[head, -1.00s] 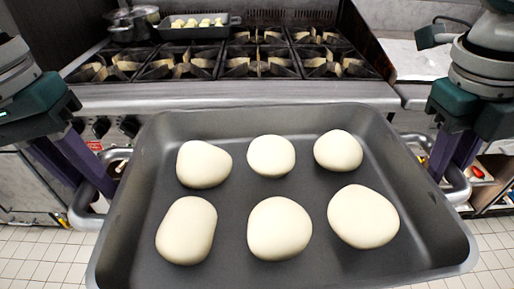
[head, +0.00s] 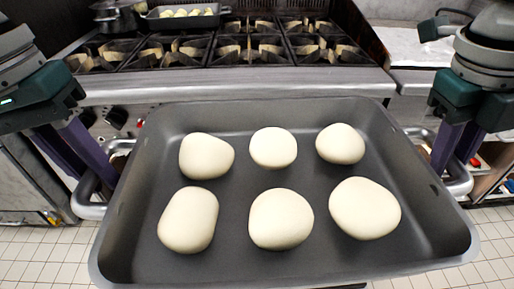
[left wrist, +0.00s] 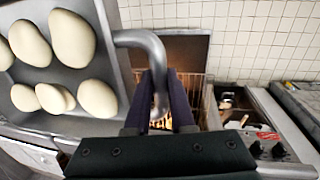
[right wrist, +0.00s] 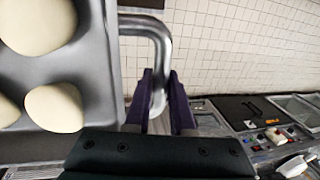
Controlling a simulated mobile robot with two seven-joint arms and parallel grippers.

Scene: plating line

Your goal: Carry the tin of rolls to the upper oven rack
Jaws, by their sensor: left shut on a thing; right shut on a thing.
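The dark grey tin (head: 300,262) fills the lower middle of the head view, held about level in front of the stove. Several pale rolls (head: 281,219) sit in it in two rows. My left gripper (head: 103,182) is shut on the tin's left handle, a metal loop (left wrist: 158,62). My right gripper (head: 447,172) is shut on the right handle, another loop (right wrist: 160,50). In the left wrist view an opening with lit wire racks (left wrist: 190,88) shows behind the handle. In the head view the tin hides the oven front below the stove edge.
A gas stove top (head: 240,45) with several burners stands ahead. A black pot (head: 118,16) and a small dark tray (head: 185,20) of pale pieces stand at its back left. A steel counter (head: 425,50) is at the right. Tiled floor (head: 45,262) is clear below.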

